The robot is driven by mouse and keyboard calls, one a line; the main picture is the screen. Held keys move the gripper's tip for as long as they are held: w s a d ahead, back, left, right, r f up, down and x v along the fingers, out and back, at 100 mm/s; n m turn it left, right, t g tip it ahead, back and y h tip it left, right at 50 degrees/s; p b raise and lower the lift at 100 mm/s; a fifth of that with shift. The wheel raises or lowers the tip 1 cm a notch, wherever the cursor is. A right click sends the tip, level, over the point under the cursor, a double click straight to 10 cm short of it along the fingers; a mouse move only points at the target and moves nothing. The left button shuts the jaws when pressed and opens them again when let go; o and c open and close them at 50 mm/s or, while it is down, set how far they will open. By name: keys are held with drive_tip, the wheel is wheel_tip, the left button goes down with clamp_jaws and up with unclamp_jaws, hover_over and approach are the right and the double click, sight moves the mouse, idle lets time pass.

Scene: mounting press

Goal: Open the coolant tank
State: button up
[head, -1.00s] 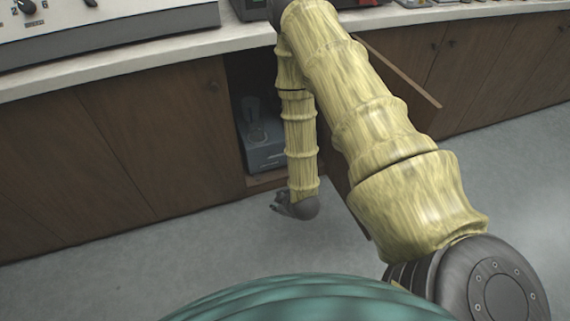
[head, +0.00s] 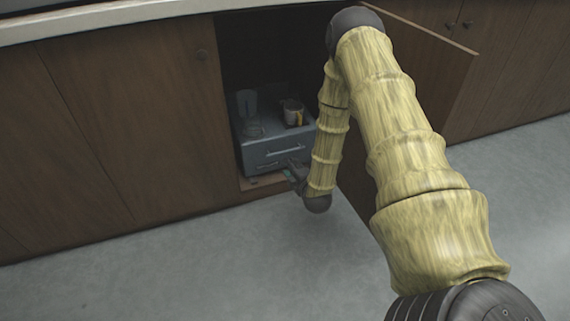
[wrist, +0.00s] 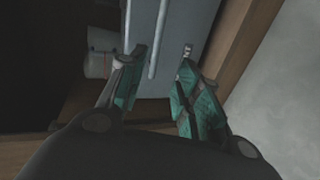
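A blue-grey box (head: 262,150) with bar handles on its front, perhaps the coolant tank, sits inside the open cabinet. A long upper handle (head: 285,151) shows on its front; it also shows in the wrist view (wrist: 158,40). My gripper (head: 294,172) is low in front of the box, near its lower right front. In the wrist view my gripper (wrist: 163,60) is open, its teal-padded fingers apart and facing the box front. A short light metal piece (wrist: 187,50) shows by the right fingertip. I cannot tell whether either finger touches anything.
A mug (head: 292,113) and a clear container (head: 247,104) stand on the box. A white cylinder (wrist: 100,50) shows beside the box in the wrist view. The open cabinet door (head: 430,75) stands to the right, close to my arm. The floor (head: 190,260) in front is clear.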

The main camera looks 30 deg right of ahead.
sight(286, 152)
drive_tip(key=shift+n+t+h, duration=0.3)
drive_tip(key=shift+n+t, duration=0.2)
drive_tip(key=shift+s+d+f+b+x, duration=0.1)
drive_tip(key=shift+d+b+x, duration=0.25)
drive_tip(key=shift+b+x, duration=1.35)
drive_tip(key=shift+s+d+f+b+x, duration=0.1)
drive_tip(key=shift+d+b+x, duration=0.5)
drive_tip(key=shift+x, duration=1.95)
drive_tip(key=shift+s+d+f+b+x, duration=0.1)
drive_tip(key=shift+b+x, duration=1.35)
drive_tip(key=shift+x, duration=0.7)
clamp_jaws()
drive_tip(key=shift+a, duration=0.1)
